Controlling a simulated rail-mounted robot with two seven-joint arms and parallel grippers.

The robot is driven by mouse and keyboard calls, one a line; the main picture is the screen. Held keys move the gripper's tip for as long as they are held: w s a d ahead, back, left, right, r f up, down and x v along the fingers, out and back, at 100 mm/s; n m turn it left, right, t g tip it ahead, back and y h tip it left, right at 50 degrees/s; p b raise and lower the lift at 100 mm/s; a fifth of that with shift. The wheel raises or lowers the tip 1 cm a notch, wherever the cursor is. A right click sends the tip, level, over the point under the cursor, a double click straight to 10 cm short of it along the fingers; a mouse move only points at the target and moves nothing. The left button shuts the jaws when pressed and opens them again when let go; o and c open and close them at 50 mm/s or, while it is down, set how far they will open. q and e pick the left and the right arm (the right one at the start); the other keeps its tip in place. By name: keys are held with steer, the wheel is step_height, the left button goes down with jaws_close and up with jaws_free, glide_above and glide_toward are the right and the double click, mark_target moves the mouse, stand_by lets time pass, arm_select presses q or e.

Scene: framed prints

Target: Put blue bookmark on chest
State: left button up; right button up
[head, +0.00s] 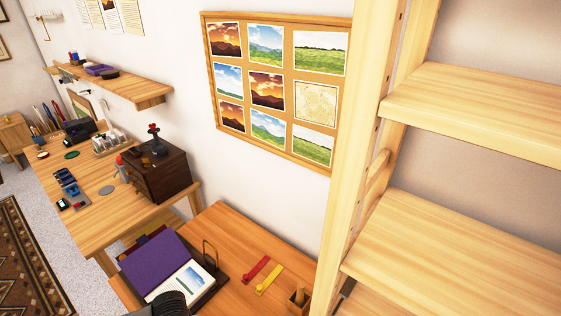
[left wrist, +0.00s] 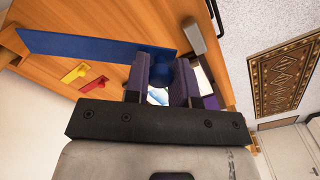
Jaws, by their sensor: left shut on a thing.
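The blue bookmark (left wrist: 90,45) is a long flat strip with a rounded blue end, seen in the left wrist view. My left gripper (left wrist: 163,76) is shut on that rounded end, and the strip stretches out to the left over the wooden table. The head view does not show the blue bookmark. The chest (head: 150,178) is a dark brown box on the desk at centre left in the head view, with a small dark object (head: 154,140) on its top. Part of my left arm shows dark at the bottom edge there. My right gripper is not in view.
A red bookmark (head: 256,269) and a yellow bookmark (head: 268,280) lie on the near table (head: 235,235), beside an open purple album (head: 160,262). A wooden pen holder (head: 298,298) stands at its right. A tall wooden shelf unit (head: 455,235) blocks the right side.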

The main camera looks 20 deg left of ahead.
arm_select(q)
steer(key=w+d+r+m, duration=0.4)
steer(key=d+r+m, duration=0.1)
steer(key=d+r, duration=0.55)
steer(key=w+d+r, duration=0.1)
steer(key=w+r, duration=0.2)
steer(key=r, duration=0.5)
steer(key=w+r, duration=0.4)
steer(key=r, duration=0.3)
steer(key=s+r+p, duration=0.4)
steer(key=r+p, duration=0.7)
steer(key=p, duration=0.2)
steer(key=s+r+p, duration=0.5)
steer(key=r+p, duration=0.7)
steer(key=p, duration=0.1)
steer(key=shift+p, duration=0.35)
steer(key=shift+s+f, duration=0.1)
steer(key=shift+d, duration=0.1)
